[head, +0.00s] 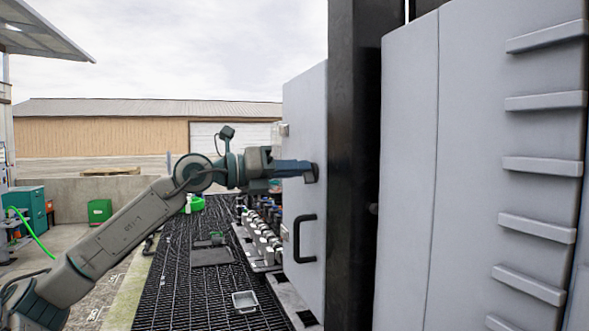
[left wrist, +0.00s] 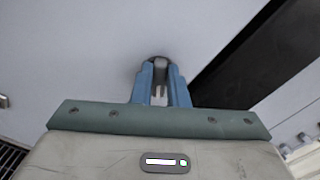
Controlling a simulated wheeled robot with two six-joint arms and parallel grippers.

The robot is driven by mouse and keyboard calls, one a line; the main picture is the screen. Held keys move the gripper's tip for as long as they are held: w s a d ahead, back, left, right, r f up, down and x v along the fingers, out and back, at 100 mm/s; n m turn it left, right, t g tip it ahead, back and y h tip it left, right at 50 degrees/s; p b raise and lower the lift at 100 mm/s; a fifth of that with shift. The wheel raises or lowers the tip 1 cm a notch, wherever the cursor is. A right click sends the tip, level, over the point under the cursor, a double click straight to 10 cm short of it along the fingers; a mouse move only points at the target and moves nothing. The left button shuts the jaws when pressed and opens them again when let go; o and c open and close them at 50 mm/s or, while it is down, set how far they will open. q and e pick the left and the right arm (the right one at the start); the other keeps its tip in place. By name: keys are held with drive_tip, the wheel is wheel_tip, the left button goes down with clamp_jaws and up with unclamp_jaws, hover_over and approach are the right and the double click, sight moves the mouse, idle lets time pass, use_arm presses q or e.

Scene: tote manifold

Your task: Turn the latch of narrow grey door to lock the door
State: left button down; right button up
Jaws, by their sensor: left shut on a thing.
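The narrow grey door (head: 309,110) stands upright beside a black post in the head view, and its pale face fills much of the left wrist view (left wrist: 75,60). A black handle (head: 301,239) is fixed on its lower part. The dark latch (head: 313,174) sits on the upper part of the door. My left gripper (head: 305,170) reaches it from the left, with its blue fingers shut on it. In the left wrist view the fingers (left wrist: 160,88) close around the latch (left wrist: 158,60), which is mostly hidden between them. My right gripper is not in view.
A black post (head: 352,150) stands right of the door, with a large grey panel with ribs (head: 480,130) beyond it. A black grated floor (head: 185,270) holds a row of metal fittings (head: 262,240) and a small tray (head: 245,301). Open space lies left of the door.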

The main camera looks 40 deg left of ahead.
use_arm(q)
drive_tip(key=shift+w+a+f+n+b, duration=0.15)
drive_tip(key=shift+n+b, duration=0.25)
drive_tip(key=shift+n, duration=1.55)
drive_tip(key=shift+s+f+n+b, duration=0.15)
drive_tip(key=shift+n+b, duration=0.25)
drive_tip(key=shift+n, duration=1.6)
drive_tip(key=shift+w+a+f+n+b, duration=0.15)
drive_tip(key=shift+n+b, duration=0.25)
drive_tip(key=shift+n, duration=1.55)
drive_tip(key=c, duration=1.4)
unclamp_jaws()
drive_tip(key=shift+c, duration=0.2)
